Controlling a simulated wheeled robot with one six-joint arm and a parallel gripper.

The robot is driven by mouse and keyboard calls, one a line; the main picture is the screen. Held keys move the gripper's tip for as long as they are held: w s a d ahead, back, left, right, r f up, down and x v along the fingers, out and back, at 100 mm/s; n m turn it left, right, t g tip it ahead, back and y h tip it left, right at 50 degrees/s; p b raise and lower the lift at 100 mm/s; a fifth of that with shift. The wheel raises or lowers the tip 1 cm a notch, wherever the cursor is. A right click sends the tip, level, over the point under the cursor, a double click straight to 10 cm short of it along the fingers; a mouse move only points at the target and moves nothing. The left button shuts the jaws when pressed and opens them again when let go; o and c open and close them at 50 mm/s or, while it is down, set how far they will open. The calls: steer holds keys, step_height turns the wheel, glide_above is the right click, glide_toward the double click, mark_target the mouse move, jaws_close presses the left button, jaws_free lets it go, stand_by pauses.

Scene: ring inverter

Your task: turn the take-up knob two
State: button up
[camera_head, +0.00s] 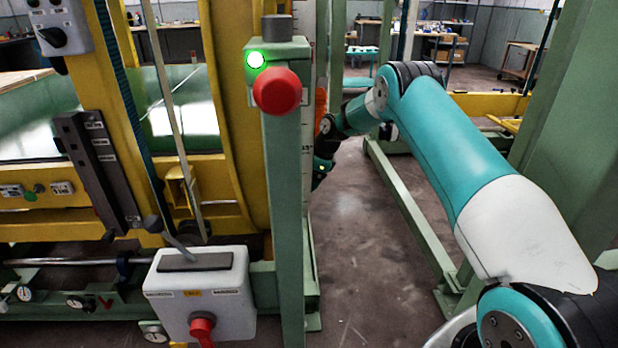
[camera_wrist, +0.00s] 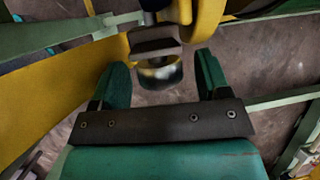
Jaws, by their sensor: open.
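In the wrist view, a short dark round knob (camera_wrist: 158,75) with a pale, shiny end face sits below a dark bracket (camera_wrist: 155,40). It may be the take-up knob; I can read no label on it. My gripper (camera_wrist: 162,66) is open, with one teal finger on each side of the knob and a visible gap on both sides. I cannot tell how deep the knob lies between the fingers. In the head view, my gripper (camera_head: 321,174) is mostly hidden behind the green post, and this knob does not show.
A green post (camera_head: 288,200) carries a red button (camera_head: 277,91) and a lit green lamp (camera_head: 255,59). A grey lever box (camera_head: 203,290) stands low at its left. The yellow frame (camera_head: 232,130) lies left of my arm. Open floor (camera_head: 360,240) lies right of the post.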

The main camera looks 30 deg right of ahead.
steer(key=c, duration=0.9)
steer(key=shift+t, duration=0.3)
